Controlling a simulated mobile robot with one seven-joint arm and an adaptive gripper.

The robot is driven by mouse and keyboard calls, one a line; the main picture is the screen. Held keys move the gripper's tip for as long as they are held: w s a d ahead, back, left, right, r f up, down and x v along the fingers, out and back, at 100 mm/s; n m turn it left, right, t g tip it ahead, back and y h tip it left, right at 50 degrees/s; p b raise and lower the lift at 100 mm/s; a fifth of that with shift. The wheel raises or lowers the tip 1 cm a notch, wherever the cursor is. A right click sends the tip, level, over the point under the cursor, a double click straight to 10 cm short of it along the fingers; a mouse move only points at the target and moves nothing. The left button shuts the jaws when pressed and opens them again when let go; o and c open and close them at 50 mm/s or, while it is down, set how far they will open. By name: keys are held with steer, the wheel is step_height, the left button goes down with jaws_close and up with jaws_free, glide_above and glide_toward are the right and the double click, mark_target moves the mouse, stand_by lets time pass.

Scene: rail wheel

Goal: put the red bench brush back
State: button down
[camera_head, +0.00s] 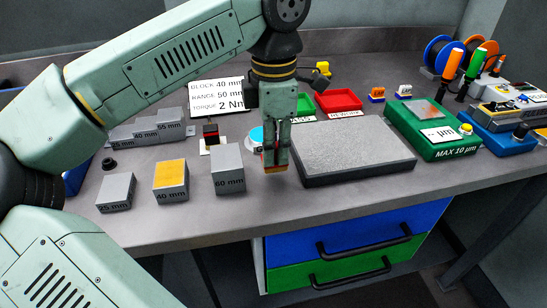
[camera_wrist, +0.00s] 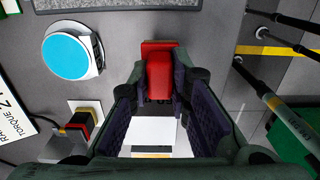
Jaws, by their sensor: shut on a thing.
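The red bench brush shows in the wrist view (camera_wrist: 158,76) as a red block between my two finger pads. In the head view only a little red and a tan lower edge (camera_head: 276,169) show below my fingers. My gripper (camera_head: 275,152) points down and is shut on the brush. It is just right of the 60 mm block (camera_head: 228,170) and left of the grey stone slab (camera_head: 350,148). The fingers hide most of the brush. I cannot tell whether its lower edge touches the bench.
The 40 mm block (camera_head: 171,182) and 25 mm block (camera_head: 116,192) stand further left. A blue-topped round device (camera_wrist: 72,52) is behind my gripper. Red (camera_head: 339,101) and green (camera_head: 298,106) trays lie at the back. The bench front (camera_head: 300,200) is clear.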

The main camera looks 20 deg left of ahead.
steer(key=shift+f+b, duration=0.4)
steer(key=shift+f, duration=1)
steer(key=shift+f, duration=0.2)
steer(key=c, duration=1.5)
jaws_free()
step_height(320, 180, up, 12)
steer(key=p, duration=0.7)
steer(key=shift+r, duration=0.2)
